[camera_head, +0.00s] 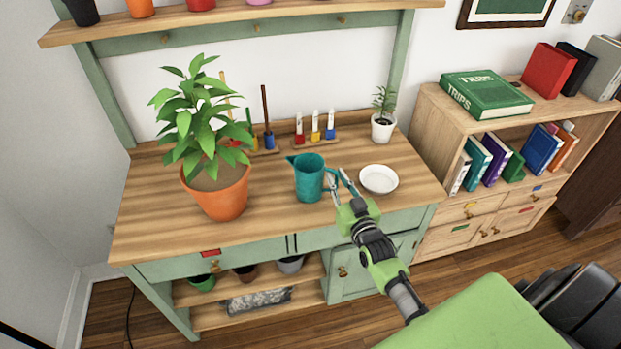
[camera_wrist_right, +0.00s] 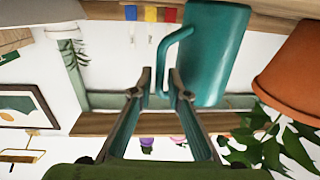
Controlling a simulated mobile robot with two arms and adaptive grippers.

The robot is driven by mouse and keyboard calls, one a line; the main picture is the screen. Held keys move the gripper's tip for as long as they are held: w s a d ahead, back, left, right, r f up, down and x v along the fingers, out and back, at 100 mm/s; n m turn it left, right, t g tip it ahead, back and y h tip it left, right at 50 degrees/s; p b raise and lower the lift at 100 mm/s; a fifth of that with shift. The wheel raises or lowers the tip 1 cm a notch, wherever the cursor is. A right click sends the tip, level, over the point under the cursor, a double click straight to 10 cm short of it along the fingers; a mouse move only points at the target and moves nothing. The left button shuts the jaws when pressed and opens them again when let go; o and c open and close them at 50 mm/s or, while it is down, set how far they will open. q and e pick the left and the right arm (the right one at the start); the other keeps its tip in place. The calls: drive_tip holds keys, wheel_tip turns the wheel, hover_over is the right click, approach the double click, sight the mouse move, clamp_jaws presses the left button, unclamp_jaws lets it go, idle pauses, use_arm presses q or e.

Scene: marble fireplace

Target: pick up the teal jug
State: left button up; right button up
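The teal jug (camera_head: 308,182) stands upright on the wooden bench top, its handle on the right side and its spout to the left. My right gripper (camera_head: 338,178) is at the jug's handle side, fingers spread. In the right wrist view, which looks upside down, the jug (camera_wrist_right: 213,60) is at the upper right. Its handle (camera_wrist_right: 162,60) shows between the two fingertips of my right gripper (camera_wrist_right: 161,78), with a gap between the fingers. I cannot tell whether a finger touches the handle. My left gripper is not in view.
A white dish (camera_head: 378,179) lies close right of my right gripper. A large potted plant (camera_head: 218,192) stands left of the jug. Small tools in holders (camera_head: 315,130) and a small white pot (camera_head: 382,128) stand behind. The bench top (camera_head: 270,225) is clear in front.

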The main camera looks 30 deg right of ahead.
drive_tip(key=shift+w, duration=0.35)
clamp_jaws()
